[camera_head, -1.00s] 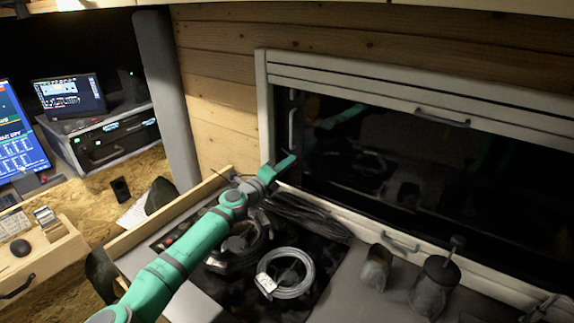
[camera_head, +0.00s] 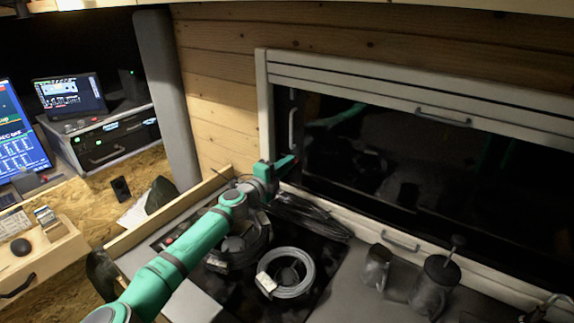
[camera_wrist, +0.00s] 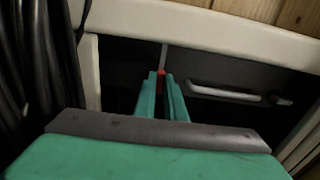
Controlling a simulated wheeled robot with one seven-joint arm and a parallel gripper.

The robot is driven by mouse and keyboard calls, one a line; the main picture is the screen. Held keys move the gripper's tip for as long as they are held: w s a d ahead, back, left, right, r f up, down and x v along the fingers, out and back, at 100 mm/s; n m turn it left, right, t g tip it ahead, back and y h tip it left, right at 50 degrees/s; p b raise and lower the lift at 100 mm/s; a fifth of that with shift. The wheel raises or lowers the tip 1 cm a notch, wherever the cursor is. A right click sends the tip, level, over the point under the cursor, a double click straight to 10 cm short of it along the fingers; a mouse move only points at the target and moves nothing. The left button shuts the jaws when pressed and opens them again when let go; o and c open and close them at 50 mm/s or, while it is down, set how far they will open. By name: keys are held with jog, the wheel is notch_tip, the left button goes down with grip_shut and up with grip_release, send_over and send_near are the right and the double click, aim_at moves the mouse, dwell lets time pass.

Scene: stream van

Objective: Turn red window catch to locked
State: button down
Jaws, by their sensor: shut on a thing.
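The red window catch (camera_wrist: 161,80) shows in the wrist view as a small red piece between my fingertips. A thin grey strip runs up from it toward the pale window frame. My gripper (camera_wrist: 161,84) is shut on the catch, with a green finger on either side. In the head view my gripper (camera_head: 291,162) is at the lower left corner of the dark window (camera_head: 400,160). The catch cannot be made out there, and its exact angle is hard to tell.
A grey handle (camera_wrist: 222,93) lies to the right of my fingers. Dark cables (camera_wrist: 38,60) hang close on the left.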

jog(key=c, duration=1.8)
grip_release()
jog(key=shift+a, duration=0.1)
jog(key=v, duration=1)
jog(key=shift+s+a, duration=0.25)
jog(key=shift+s, duration=0.1)
jog(key=shift+d, duration=0.1)
